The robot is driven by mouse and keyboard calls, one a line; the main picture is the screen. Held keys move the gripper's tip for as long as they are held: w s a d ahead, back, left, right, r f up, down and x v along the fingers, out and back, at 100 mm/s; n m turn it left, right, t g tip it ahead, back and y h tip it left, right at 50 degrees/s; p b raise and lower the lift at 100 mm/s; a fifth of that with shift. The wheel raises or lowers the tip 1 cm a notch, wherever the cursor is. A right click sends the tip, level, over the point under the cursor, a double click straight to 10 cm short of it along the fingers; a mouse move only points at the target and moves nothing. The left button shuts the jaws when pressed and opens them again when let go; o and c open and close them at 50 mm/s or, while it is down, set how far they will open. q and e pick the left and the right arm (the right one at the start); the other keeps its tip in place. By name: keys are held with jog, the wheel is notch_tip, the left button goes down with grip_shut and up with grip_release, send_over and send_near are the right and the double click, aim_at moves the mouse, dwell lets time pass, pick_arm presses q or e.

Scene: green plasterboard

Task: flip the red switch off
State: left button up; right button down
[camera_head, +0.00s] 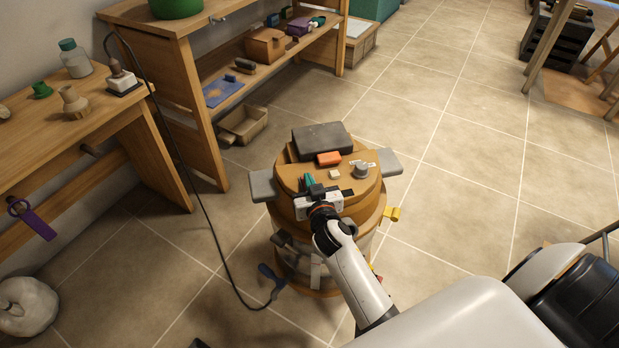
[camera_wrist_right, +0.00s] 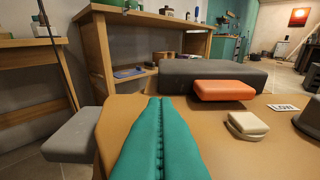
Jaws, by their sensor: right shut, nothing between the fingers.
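The red switch (camera_head: 329,158) is an orange-red rounded block on top of a round wooden stand (camera_head: 290,180), just in front of a dark grey box. In the right wrist view the red switch (camera_wrist_right: 224,90) is right of and beyond my fingertips. I cannot tell from its look whether it is on or off. My right gripper (camera_head: 309,180) has green fingers and is over the stand's near left part. In the wrist view its fingers (camera_wrist_right: 160,102) are pressed together with nothing between them, apart from the switch. My left gripper is not in view.
A cream button (camera_wrist_right: 246,125), a small white label (camera_wrist_right: 283,107) and a grey knob (camera_head: 361,171) lie right of the fingers. The dark grey box (camera_head: 322,139) stands behind the switch. Grey pads (camera_head: 263,185) stick out at the stand's sides. A wooden shelf (camera_head: 180,90) stands left.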

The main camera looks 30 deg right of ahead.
jog(key=shift+r, duration=0.1)
jog(key=shift+f, duration=0.2)
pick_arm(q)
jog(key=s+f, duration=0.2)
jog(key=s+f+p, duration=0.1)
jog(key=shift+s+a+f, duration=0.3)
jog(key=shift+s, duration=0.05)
pick_arm(e)
jog(key=v, duration=0.7)
jog(key=shift+s, duration=0.25)
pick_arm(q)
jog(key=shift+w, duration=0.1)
pick_arm(e)
jog(key=shift+r, duration=0.15)
